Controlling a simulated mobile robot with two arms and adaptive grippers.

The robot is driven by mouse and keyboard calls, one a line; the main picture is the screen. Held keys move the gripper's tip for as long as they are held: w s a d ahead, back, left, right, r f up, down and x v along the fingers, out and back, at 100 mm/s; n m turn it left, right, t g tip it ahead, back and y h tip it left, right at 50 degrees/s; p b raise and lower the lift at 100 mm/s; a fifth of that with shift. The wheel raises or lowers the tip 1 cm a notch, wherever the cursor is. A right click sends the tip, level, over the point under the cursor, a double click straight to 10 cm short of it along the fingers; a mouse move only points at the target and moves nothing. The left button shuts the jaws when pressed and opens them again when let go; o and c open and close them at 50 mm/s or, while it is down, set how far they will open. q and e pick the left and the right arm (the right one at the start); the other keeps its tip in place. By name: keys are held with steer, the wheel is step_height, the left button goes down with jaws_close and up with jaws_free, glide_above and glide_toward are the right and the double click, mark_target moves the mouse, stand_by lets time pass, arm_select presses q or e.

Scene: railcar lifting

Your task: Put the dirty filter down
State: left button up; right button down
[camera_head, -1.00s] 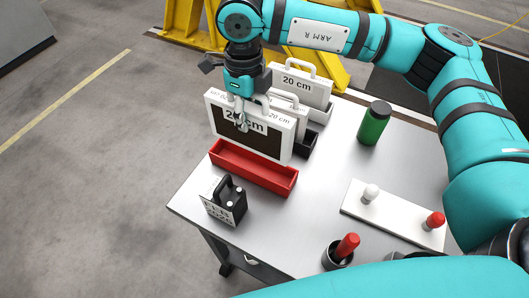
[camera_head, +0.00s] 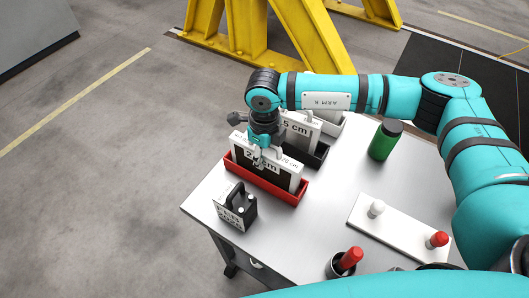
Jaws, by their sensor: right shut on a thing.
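The dirty filter (camera_head: 281,179) is an upright white-framed panel with a dark middle and a "20 cm" label partly hidden by my fingers. Its lower edge is hidden behind the front wall of the red tray (camera_head: 262,187), so it stands in or just above that tray. I cannot tell whether it touches the tray floor. My right gripper (camera_head: 258,157) comes down from above and is shut on the filter at its top middle. My left gripper is not in view.
Behind the red tray, a black tray (camera_head: 318,155) holds a white labelled filter (camera_head: 304,130), and another light tray is partly hidden. A black-handled box (camera_head: 236,207), green bottle (camera_head: 384,140) and white plate with knobs (camera_head: 392,226) stand on the table. The table's middle is clear.

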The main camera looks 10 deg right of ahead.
steer(key=c, duration=1.4)
jaws_free()
steer(key=o, duration=0.4)
steer(key=shift+r, duration=0.15)
steer(key=shift+r+b, duration=0.3)
steer(key=shift+r, duration=0.05)
step_height(320, 180, up, 10)
steer(key=b, duration=0.3)
steer(key=shift+f, duration=0.2)
steer(key=shift+r, duration=0.75)
